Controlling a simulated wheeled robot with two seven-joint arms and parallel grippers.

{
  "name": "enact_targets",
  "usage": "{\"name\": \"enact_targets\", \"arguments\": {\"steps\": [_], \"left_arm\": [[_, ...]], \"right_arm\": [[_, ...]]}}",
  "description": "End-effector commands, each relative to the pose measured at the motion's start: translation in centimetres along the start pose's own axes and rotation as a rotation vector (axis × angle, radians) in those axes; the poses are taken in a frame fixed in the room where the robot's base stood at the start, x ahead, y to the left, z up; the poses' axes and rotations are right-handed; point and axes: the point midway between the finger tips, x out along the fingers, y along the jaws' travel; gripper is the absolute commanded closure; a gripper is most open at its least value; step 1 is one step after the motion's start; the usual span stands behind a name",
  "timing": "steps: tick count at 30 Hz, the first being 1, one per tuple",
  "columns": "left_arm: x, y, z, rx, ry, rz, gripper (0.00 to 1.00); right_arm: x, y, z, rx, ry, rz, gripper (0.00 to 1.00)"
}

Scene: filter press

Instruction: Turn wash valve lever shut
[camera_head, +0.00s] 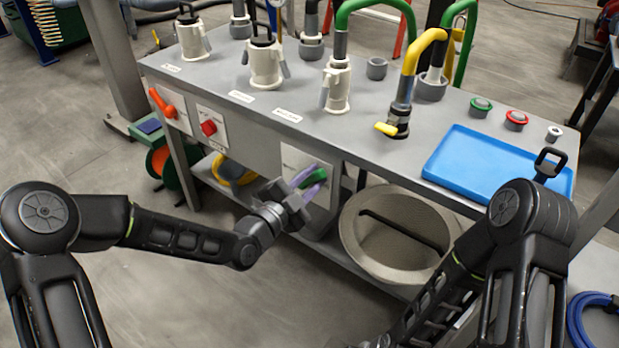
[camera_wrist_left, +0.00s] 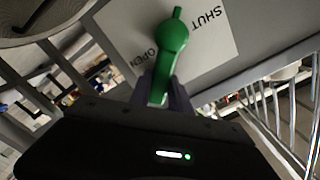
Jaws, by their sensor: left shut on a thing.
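The green wash valve lever (camera_head: 318,180) is on the front face of the grey bench, on a white label plate (camera_head: 295,160). In the left wrist view the lever (camera_wrist_left: 170,45) lies across the plate (camera_wrist_left: 215,55), its near end closer to the word OPEN than to SHUT. My left gripper (camera_head: 308,185) is shut on the lever, one purple finger on each side. The fingers also show in the left wrist view (camera_wrist_left: 163,97) around the near end. My right arm reaches down at the right; its gripper is out of view.
An orange lever (camera_head: 161,102) and a red knob (camera_head: 208,128) sit further left on the bench front. A large round tan basin (camera_head: 352,225) is on the lower shelf, right of the lever. A blue tray (camera_head: 490,165) lies on the bench top, with several pots and hoses.

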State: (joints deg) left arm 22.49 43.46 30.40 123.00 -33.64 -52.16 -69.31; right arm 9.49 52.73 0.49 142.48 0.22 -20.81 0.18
Motion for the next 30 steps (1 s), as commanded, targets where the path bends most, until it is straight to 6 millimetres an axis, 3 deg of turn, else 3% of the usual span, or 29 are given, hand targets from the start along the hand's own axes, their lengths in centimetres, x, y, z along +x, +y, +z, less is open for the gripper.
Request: {"name": "enact_targets", "arguments": {"steps": [11, 30], "left_arm": [[-0.1, -1.1, 0.5, -0.120, -0.008, -0.008, 1.00], [-0.2, -4.2, 1.9, -0.679, -0.008, -0.012, 1.00]], "right_arm": [[0.3, 0.2, -0.1, 0.001, 0.002, 0.001, 0.64], [0.7, 0.5, -0.2, 0.003, 0.006, 0.003, 0.64]]}}
